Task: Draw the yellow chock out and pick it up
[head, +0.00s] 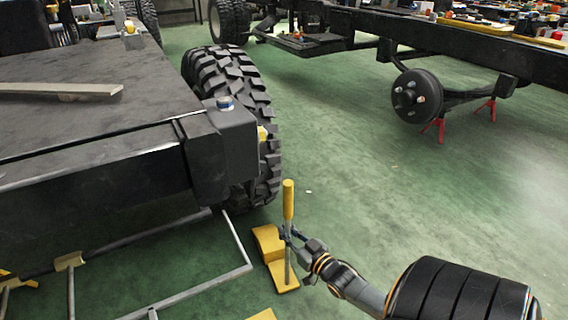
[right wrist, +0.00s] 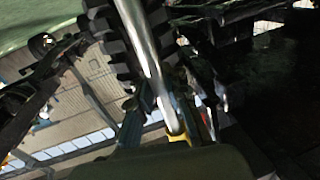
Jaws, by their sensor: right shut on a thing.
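The yellow chock (head: 268,243) is a wedge with an upright metal rod and a yellow grip (head: 288,200) on top. It is in front of the big black tyre (head: 262,150), with a small strip of green floor between them. It looks on or close to the floor; I cannot tell if it is raised. My right gripper (head: 287,234) is shut on the chock's rod, below the yellow grip. In the right wrist view the metal rod (right wrist: 150,60) runs down between the fingers. My left gripper is not in view.
A black chassis frame (head: 95,195) with a flat deck stands left of the chock. A pale metal floor frame (head: 240,245) lies just left of it. Another yellow piece (head: 262,315) shows at the bottom edge. Green floor (head: 400,200) is clear to the right.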

